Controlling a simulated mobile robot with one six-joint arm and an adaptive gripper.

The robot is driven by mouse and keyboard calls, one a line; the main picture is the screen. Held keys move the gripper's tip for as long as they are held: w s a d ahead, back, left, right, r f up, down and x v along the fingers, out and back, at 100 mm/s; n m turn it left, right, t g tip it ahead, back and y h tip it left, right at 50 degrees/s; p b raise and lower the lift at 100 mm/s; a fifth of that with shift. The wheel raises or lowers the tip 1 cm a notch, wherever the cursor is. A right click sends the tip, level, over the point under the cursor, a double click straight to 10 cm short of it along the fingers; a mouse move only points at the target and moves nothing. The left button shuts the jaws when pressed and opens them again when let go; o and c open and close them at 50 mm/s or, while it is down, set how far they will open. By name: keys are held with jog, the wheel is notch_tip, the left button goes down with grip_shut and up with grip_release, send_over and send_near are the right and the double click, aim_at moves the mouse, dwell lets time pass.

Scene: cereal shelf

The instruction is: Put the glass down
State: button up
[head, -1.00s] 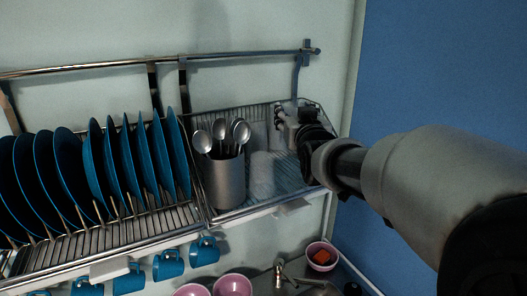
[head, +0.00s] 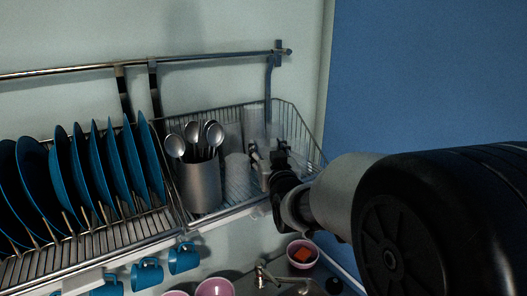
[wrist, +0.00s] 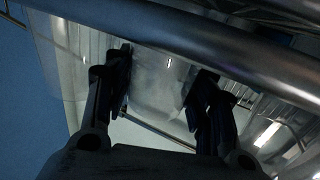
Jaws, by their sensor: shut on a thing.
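My gripper (head: 262,166) is at the right part of the wire rack, just right of the clear glasses. In the wrist view my gripper (wrist: 161,78) has its two dark fingers on either side of a clear, see-through glass (wrist: 158,88) and is shut on it. The held glass is hard to make out in the head view, and I cannot tell whether it touches the rack floor. Another clear glass (head: 237,174) stands in the rack between the steel utensil cup and my gripper.
A steel cup (head: 201,187) with several spoons stands left of the glasses. Blue plates (head: 88,172) fill the rack's left side. The rack's front rail (wrist: 230,55) crosses close to my fingers. Blue mugs (head: 184,258) hang below. A pink bowl (head: 303,253) sits lower right.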

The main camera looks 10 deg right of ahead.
jog(key=shift+f, duration=0.1)
jog(key=o, duration=1)
jog(key=shift+c, duration=0.2)
jog(key=s+b, duration=0.2)
jog(key=s, duration=1)
jog(key=s+f+g, duration=0.4)
jog(key=s+f, duration=0.1)
jog(key=s, duration=0.4)
jog(key=s+f+g, duration=0.4)
jog(key=s+g, duration=0.1)
jog(key=s, duration=0.5)
jog(key=s+f+g, duration=0.4)
jog(key=s+f, duration=0.1)
jog(key=s, duration=0.5)
jog(key=shift+f, duration=0.3)
